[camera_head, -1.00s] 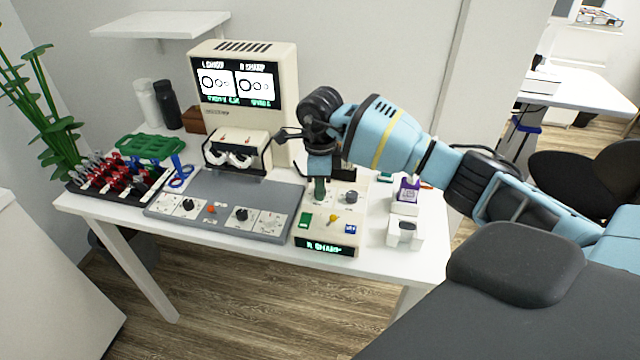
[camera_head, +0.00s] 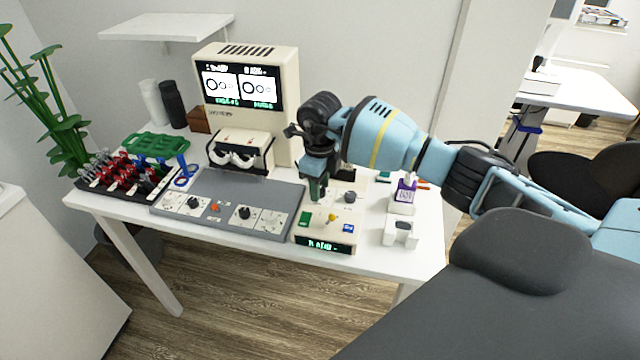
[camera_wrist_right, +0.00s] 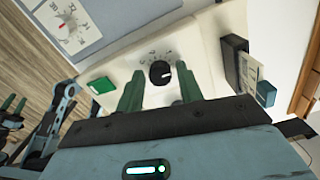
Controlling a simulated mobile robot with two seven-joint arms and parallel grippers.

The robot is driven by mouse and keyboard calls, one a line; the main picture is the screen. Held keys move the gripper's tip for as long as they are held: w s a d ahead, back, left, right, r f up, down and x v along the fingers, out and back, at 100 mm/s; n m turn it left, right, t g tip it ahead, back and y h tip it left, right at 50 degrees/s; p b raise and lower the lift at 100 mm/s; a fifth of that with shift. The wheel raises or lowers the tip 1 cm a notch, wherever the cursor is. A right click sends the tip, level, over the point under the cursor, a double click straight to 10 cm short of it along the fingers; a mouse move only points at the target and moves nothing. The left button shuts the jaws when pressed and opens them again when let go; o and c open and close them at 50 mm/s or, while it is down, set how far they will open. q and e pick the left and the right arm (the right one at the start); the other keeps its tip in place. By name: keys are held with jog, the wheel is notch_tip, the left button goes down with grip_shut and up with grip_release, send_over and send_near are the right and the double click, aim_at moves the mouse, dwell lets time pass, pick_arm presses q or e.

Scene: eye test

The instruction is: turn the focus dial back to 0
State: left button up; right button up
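A beige control box (camera_head: 300,236) stands on the white table, with a lit green readout on its front that is hard to read. Its black round dial (camera_wrist_right: 160,73) with a white pointer mark shows in the right wrist view; the pointer is toward the right. Small marks around it are too small to read. I cannot confirm from its label that it is the focus dial. My right gripper (camera_wrist_right: 160,88) is open, with one green finger on each side of the dial; contact is unclear. In the head view the gripper (camera_head: 317,188) hides this dial. My left gripper is out of view.
The box also has a green button (camera_head: 305,219), a yellow lever (camera_head: 332,217), a blue button (camera_head: 348,228) and a grey knob (camera_head: 350,197). A grey panel with dials (camera_head: 225,190) is at left, a beige monitor unit (camera_head: 285,125) behind. A white holder (camera_head: 400,233) stands right.

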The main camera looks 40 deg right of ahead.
jog(key=shift+o, duration=0.9)
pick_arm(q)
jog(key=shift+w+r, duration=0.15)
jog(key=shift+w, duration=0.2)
pick_arm(e)
jog(key=shift+r, duration=0.25)
notch_tip(320, 180, up, 6)
jog(key=shift+f, duration=0.1)
jog(key=shift+r, duration=0.65)
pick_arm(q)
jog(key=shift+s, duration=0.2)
pick_arm(e)
jog(key=shift+r, duration=0.1)
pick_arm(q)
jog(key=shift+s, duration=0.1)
